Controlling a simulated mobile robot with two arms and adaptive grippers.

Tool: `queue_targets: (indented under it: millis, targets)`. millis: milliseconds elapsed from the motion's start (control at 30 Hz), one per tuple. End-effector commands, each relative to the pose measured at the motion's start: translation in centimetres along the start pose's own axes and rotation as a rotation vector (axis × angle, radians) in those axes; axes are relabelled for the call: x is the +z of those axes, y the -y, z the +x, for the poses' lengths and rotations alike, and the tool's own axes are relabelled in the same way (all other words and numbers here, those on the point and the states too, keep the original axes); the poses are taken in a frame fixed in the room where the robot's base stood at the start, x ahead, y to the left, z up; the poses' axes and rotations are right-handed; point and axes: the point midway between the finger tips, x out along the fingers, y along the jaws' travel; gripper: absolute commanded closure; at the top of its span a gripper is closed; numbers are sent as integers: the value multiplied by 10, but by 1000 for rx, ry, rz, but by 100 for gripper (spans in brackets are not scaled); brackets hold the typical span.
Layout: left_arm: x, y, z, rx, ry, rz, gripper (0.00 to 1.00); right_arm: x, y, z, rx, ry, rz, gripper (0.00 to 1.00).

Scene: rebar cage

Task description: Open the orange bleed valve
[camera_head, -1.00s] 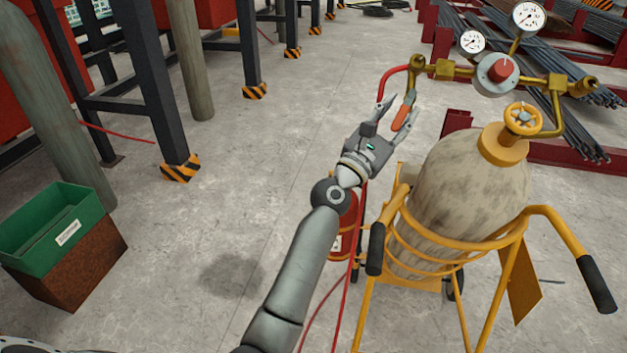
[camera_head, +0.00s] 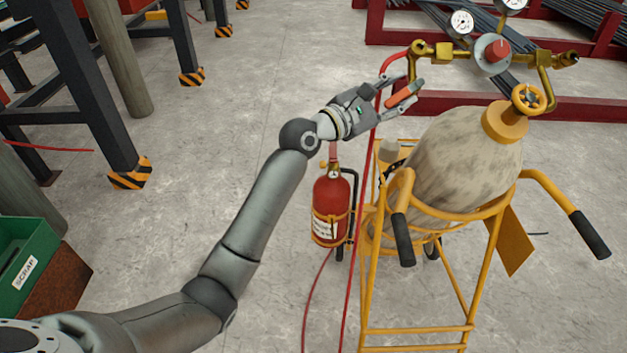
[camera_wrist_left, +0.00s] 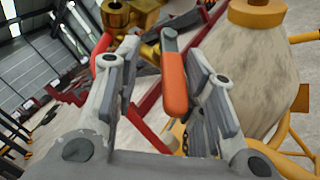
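The orange bleed valve lever (camera_head: 403,94) hangs below the left end of the brass manifold (camera_head: 445,50), slanting down to the left in the head view. My left gripper (camera_head: 396,88) is at the lever from the left. In the left wrist view the orange lever (camera_wrist_left: 174,85) lies between the two spread fingers of my left gripper (camera_wrist_left: 163,72), nearer the right finger. A gap shows on its left; contact on the right side cannot be told. The right gripper is not in view.
A pale gas cylinder (camera_head: 462,155) stands in a yellow cart (camera_head: 470,212). A green scrap bin (camera_head: 25,255) stands left. Open floor lies between.

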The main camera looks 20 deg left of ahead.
Motion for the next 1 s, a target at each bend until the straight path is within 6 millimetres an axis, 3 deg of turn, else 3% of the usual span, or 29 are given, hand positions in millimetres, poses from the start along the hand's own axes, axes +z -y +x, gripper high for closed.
queue_targets:
  millis: [767,1000]
  targets:
    - [1,-23,4,-444,-8,188,62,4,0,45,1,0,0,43]
    - [1,-42,-40,-446,-9,188,62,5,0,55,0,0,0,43]
